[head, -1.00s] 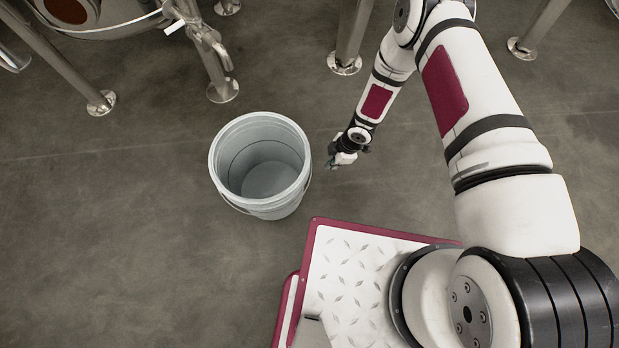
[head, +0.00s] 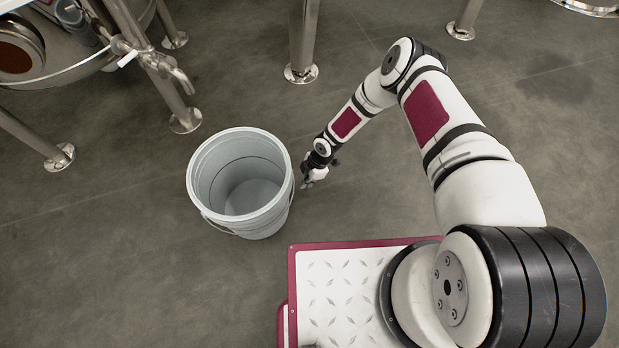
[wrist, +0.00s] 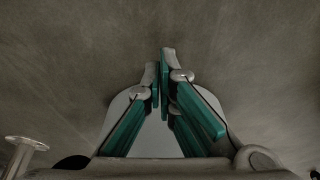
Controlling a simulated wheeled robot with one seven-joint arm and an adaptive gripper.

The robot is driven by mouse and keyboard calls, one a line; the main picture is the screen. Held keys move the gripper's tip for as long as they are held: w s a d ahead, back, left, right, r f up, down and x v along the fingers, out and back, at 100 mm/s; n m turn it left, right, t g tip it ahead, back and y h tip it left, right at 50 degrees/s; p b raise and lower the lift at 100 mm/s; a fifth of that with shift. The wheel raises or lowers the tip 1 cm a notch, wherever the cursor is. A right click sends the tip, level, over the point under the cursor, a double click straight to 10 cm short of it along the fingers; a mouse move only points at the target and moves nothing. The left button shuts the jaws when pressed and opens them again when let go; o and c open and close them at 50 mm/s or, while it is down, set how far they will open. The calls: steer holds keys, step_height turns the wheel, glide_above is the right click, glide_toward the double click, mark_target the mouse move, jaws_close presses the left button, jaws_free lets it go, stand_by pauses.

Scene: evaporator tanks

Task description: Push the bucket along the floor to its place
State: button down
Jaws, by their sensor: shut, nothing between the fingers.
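A light grey, open-topped bucket (head: 241,183) stands upright on the floor left of centre in the head view. It looks empty, and a thin wire handle hangs down its near side. My gripper (head: 304,183) is low, just right of the bucket's side. Whether its tips touch the bucket wall I cannot tell. In the wrist view my gripper (wrist: 162,62) shows its teal-lined fingers together with nothing between them, over bare floor. The bucket is not clearly seen in the wrist view.
Steel tank legs with round feet stand behind the bucket, at the left (head: 60,157), near left (head: 186,120) and centre (head: 301,73). A tank with a valve (head: 165,65) fills the upper left. Floor is clear left of and in front of the bucket.

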steer(key=shift+b+x, duration=0.3)
steer(key=shift+x, duration=0.85)
steer(key=shift+s+a+r, duration=0.15)
steer(key=shift+a, duration=0.45)
steer(key=shift+s+a+r, duration=0.1)
steer(key=shift+a, duration=0.55)
steer(key=shift+s+a+b, duration=0.2)
steer(key=shift+a+b, duration=0.2)
steer(key=shift+a, duration=0.2)
steer(key=shift+r, duration=0.1)
